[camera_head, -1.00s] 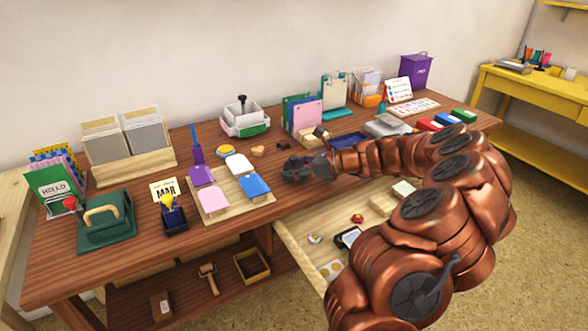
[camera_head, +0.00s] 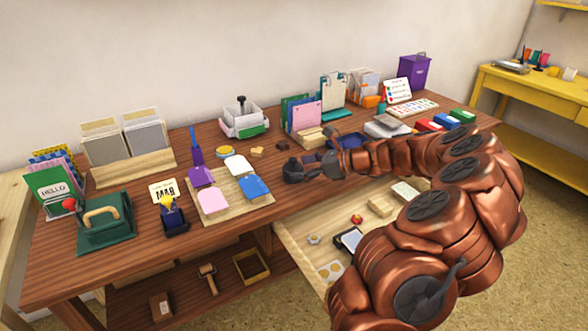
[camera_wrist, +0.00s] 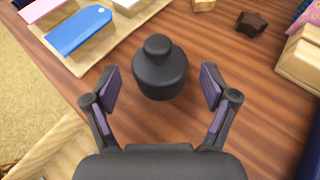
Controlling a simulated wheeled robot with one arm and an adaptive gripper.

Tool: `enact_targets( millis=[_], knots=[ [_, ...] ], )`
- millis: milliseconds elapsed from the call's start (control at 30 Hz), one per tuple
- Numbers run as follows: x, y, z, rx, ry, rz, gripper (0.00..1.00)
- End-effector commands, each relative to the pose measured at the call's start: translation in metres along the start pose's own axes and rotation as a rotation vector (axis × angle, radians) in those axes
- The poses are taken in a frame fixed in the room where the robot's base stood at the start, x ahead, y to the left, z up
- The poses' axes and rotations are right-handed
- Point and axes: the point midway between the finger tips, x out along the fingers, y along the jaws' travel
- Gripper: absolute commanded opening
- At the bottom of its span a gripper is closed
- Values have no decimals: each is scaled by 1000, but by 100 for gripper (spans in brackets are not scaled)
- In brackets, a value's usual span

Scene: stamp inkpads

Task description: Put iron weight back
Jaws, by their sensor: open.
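The iron weight (camera_wrist: 160,74) is a black, rounded cylinder with a knob on top. It stands upright on the brown wooden table (camera_wrist: 215,52), and in the head view it shows as a dark shape (camera_head: 292,171) to the right of the stamp pads. My gripper (camera_wrist: 160,88) is open, with one purple-padded finger on each side of the weight's near part and a visible gap on both sides. In the head view my gripper (camera_head: 318,165) is just right of the weight, and its fingers are partly hard to make out.
A wooden board (camera_head: 236,205) with several coloured pads lies left of the weight. An open drawer (camera_head: 300,238) with small items is below the table's front edge. A star-shaped brown piece (camera_wrist: 251,24) and a wooden block (camera_wrist: 300,62) lie to the right in the wrist view.

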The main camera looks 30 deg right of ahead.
Motion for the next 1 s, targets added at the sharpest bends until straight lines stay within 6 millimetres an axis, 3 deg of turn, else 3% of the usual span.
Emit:
enact_targets(
  millis=[300,533,833,933,1000],
  knots=[
    [-63,0,1,0,-1,-2,85],
    [-88,-1,1,0,-1,-2,85],
    [-89,5,4,-18,4,14,85],
    [-70,27,18,-103,31,77,85],
    [-50,56,32,-210,60,154,85]
  ],
)
